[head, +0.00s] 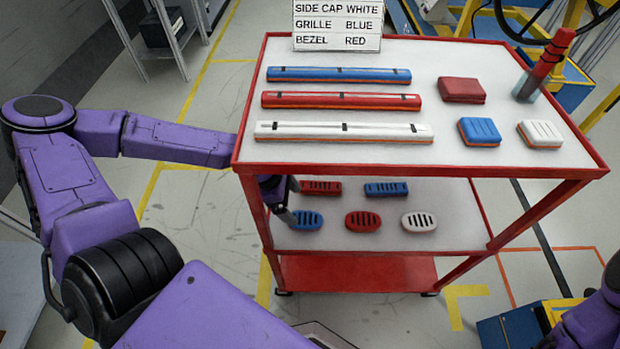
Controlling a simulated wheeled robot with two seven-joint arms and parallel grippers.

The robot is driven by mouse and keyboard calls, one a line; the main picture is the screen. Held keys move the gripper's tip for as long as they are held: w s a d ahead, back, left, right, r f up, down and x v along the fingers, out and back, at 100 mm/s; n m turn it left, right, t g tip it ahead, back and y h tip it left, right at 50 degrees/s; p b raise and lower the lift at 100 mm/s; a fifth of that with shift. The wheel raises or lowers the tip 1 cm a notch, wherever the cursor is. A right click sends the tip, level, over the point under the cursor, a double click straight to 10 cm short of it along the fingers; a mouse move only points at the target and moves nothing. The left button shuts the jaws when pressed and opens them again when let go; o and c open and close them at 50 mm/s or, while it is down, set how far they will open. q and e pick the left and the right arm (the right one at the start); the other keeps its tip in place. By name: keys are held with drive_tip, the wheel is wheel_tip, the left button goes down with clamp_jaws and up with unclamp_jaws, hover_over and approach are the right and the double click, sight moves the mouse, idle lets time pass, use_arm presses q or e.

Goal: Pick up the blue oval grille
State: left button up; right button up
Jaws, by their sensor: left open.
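The blue oval grille (309,220) lies on the middle shelf of the red cart, at its left end. My left gripper (291,202) reaches in under the top shelf from the left and is open. Its fingers are at the left end of the blue oval grille, and one fingertip overlaps it in the picture. I cannot tell whether they touch. My right gripper is out of view; only part of my right arm shows at the lower right.
On the same shelf are a red oval grille (363,224), a white oval grille (419,222), a red rectangular grille (321,187) and a blue rectangular grille (386,189). The cart's top shelf (365,99), carrying long bars, square caps and a sign (337,27), overhangs them.

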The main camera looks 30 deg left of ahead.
sight(303, 219)
use_arm(q)
drive_tip(key=b+x, duration=0.4)
drive_tip(key=s+b+x, duration=0.1)
drive_tip(key=x, duration=0.2)
drive_tip(key=shift+f+b, duration=0.25)
drive_tip(key=shift+b, duration=0.15)
drive_tip(key=shift+d, duration=0.1)
drive_tip(key=c, duration=1.2)
